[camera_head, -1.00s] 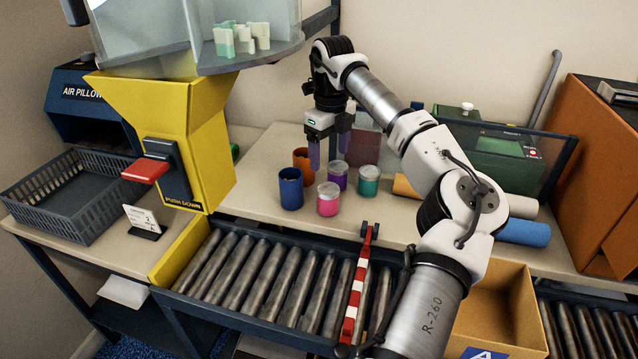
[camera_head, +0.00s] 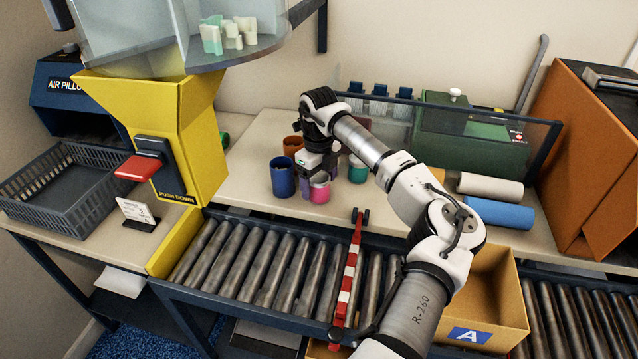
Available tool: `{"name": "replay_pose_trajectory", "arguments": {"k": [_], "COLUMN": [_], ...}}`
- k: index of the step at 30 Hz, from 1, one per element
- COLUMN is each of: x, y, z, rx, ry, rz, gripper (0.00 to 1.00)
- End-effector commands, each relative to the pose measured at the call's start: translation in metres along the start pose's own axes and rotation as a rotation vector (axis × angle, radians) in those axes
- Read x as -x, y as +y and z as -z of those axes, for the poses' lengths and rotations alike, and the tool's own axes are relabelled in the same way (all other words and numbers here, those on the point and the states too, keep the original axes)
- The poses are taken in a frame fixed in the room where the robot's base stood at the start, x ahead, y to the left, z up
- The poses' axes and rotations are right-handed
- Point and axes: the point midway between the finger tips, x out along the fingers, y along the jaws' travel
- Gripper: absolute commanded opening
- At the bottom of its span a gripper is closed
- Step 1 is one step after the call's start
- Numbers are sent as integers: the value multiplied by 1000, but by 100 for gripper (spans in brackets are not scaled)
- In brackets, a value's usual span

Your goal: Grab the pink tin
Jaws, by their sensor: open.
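The pink tin (camera_head: 320,193) stands on the beige table, its upper part partly covered by my gripper. My gripper (camera_head: 312,187) points down over the tin group, open, with its fingers at the pink tin. I cannot tell whether the fingers touch the tin or are around it. A blue tin (camera_head: 282,178) stands just left of the pink tin. A teal tin (camera_head: 357,170) stands behind it to the right, and an orange tin (camera_head: 292,146) behind it to the left. The purple tin is mostly hidden behind my gripper.
A yellow dispenser (camera_head: 190,140) with a red lever (camera_head: 140,167) stands at left. A roller conveyor (camera_head: 255,262) with a red-and-white striped bar (camera_head: 348,275) runs in front. Blue (camera_head: 500,214) and white (camera_head: 490,186) rolls lie at right, before a dark clear screen (camera_head: 465,125).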

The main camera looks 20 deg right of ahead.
Motion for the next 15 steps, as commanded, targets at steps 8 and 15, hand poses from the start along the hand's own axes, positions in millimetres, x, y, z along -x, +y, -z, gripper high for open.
{"name": "replay_pose_trajectory", "arguments": {"k": [8, 15], "x": [-15, -14], "y": [0, 0], "z": [0, 0], "rx": [-1, -1], "ry": [-2, -1], "rz": [1, 1], "gripper": [76, 59]}}
